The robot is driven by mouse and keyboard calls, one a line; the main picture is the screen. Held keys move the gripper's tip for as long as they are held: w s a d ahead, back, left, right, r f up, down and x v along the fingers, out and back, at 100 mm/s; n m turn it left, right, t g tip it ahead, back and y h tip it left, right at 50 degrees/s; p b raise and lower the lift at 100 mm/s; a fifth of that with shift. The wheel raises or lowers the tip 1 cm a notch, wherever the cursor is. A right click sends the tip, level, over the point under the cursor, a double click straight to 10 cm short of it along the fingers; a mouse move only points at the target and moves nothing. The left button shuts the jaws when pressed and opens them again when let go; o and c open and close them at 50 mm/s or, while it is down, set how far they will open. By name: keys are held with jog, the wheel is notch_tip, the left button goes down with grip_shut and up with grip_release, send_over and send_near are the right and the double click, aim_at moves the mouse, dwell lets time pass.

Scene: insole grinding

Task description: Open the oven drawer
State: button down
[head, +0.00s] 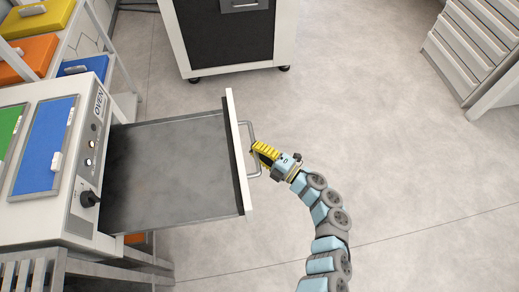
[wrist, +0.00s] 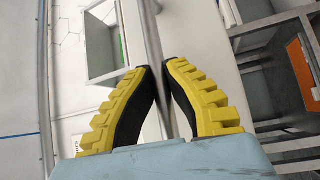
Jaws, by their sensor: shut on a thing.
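The oven (head: 98,115) stands at the left in the head view, with its name on the front panel. Its drawer (head: 170,160) is pulled well out to the right and looks empty. The drawer front carries a grey bar handle (head: 252,135) on its outer side. My gripper (head: 256,155), with yellow fingers, is at this handle. In the wrist view the yellow and black fingers (wrist: 160,78) close in from both sides on a grey bar (wrist: 153,40), the handle. The exact contact is partly hidden by the fingers.
A dark-fronted cabinet on casters (head: 228,40) stands behind the drawer. A rack with yellow, orange and blue bins (head: 28,58) is at the upper left. A slatted unit (head: 475,45) is at the upper right. The floor (head: 400,150) right of the drawer is clear apart from my arm.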

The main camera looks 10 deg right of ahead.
jog(key=shift+d, duration=0.1)
jog(key=shift+r, duration=0.1)
jog(key=c, duration=1)
grip_release()
jog(key=shift+w, duration=0.15)
jog(key=shift+c, duration=0.2)
jog(key=v, duration=1.2)
jog(key=shift+r, duration=0.1)
